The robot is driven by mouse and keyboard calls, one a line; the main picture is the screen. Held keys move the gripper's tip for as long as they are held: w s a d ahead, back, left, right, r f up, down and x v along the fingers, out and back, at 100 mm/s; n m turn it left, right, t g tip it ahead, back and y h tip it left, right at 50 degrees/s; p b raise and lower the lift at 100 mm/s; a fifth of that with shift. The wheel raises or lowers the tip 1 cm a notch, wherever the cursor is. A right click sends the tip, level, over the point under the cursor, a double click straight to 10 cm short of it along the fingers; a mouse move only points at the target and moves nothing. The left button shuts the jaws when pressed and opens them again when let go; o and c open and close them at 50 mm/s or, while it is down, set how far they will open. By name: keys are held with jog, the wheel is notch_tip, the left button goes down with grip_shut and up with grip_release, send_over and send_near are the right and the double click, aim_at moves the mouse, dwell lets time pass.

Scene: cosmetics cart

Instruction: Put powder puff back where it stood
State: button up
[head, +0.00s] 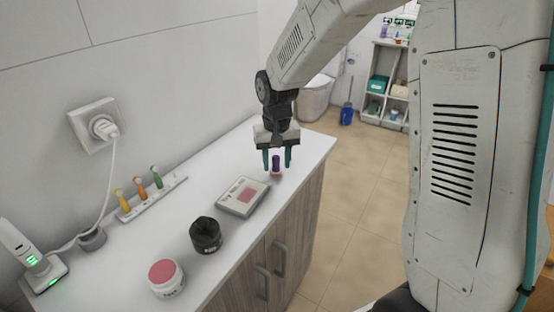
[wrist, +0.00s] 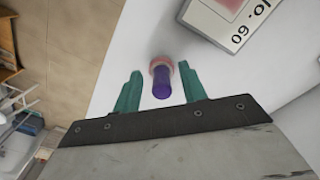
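The powder puff, a purple handle on a pink base, shows in the head view (head: 276,163) near the far end of the white countertop (head: 215,240). It also shows in the wrist view (wrist: 162,80). It appears upright with its pink base on the counter. My gripper (head: 277,160) points down over it with green fingers. In the wrist view my gripper (wrist: 162,88) is open, with one finger on each side of the purple handle and a clear gap on both sides.
A flat palette box (head: 243,197) lies close to the puff. A black-lidded jar (head: 206,235) and a pink-topped jar (head: 167,278) stand nearer. Toothbrushes in a white rack (head: 152,198) and a corded device (head: 40,265) line the wall. The counter's right edge is near the puff.

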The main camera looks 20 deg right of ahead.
aim_at(277, 158)
notch_tip(277, 158, up, 12)
jog(key=s+d+r, duration=0.1)
jog(key=s+r, duration=0.2)
jog(key=s, duration=0.5)
jog(key=s+d+r, duration=0.1)
jog(key=s+r, duration=0.1)
jog(key=s, duration=0.6)
jog(key=s+d+f+n+t, duration=0.1)
jog(key=s+f, duration=0.1)
jog(key=s, duration=1.1)
jog(key=shift+s+d+f+n, duration=0.15)
jog(key=shift+s+f+n, duration=0.05)
jog(key=shift+f+n, duration=0.2)
